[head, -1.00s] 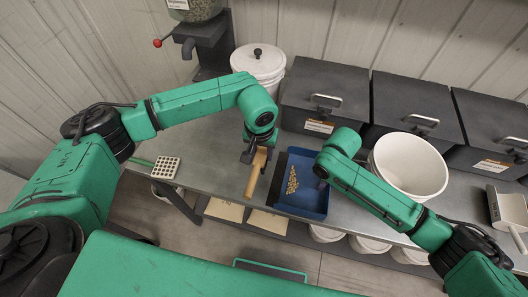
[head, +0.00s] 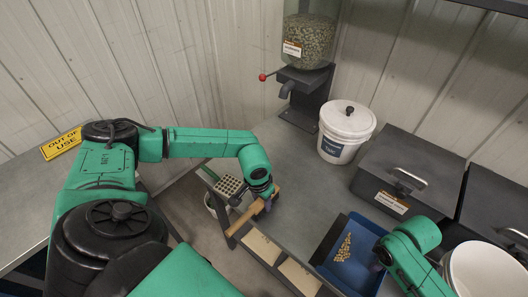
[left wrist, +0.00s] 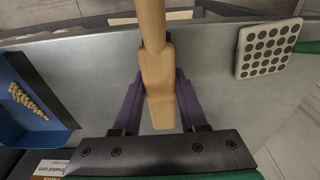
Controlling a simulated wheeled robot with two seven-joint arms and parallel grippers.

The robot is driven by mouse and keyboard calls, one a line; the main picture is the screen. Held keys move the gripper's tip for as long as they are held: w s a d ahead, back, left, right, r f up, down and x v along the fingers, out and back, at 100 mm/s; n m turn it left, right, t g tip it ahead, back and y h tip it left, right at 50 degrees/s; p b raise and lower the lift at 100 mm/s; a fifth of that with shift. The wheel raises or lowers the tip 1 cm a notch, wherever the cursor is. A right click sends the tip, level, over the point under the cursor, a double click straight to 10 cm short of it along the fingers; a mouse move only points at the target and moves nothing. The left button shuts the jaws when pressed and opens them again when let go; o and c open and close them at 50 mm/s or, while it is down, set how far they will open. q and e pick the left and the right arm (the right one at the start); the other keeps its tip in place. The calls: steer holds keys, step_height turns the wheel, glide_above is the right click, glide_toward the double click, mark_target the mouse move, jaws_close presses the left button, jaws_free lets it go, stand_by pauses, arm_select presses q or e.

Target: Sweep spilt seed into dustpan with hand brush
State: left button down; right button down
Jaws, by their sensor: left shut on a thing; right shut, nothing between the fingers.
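The hand brush's pale wooden handle (head: 240,219) is in my left gripper (head: 264,202), just above the bench's front edge. In the left wrist view the brush's wood (left wrist: 158,85) lies between the purple fingers (left wrist: 157,105), which are shut on it. Its bristles are hidden. The blue dustpan (head: 327,265) lies on the bench to the right, apart from the brush. Tan seed (head: 344,248) lies in a patch inside it, also visible in the left wrist view (left wrist: 28,102). My right gripper (head: 382,258) is shut at the dustpan's right side, partly hidden by its arm.
A perforated seed plate (head: 229,186) lies left of the brush, close to my left gripper. A lidded white bucket (head: 345,133), a seed hopper (head: 304,45) and dark lidded bins (head: 405,175) stand behind. An open white bucket (head: 485,272) is at right. Bare bench lies between brush and dustpan.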

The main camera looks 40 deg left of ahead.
arm_select(q)
steer(key=shift+f, duration=0.5)
steer(key=shift+d+f, duration=0.1)
steer(key=shift+d, duration=0.2)
steer(key=d, duration=0.7)
steer(key=w+d, duration=0.1)
steer(key=d, duration=0.7)
steer(key=w+d, duration=0.1)
steer(key=d, duration=0.7)
steer(key=shift+w+d+r, duration=0.1)
steer(key=shift+r, duration=0.3)
steer(key=shift+a+r, duration=0.2)
steer(key=shift+r, duration=0.4)
steer(key=shift+a+r, duration=0.2)
steer(key=shift+r, duration=0.4)
steer(key=a+r, duration=0.3)
steer(key=a, duration=0.3)
steer(key=shift+s+r, duration=0.35)
steer(key=shift+r, duration=0.05)
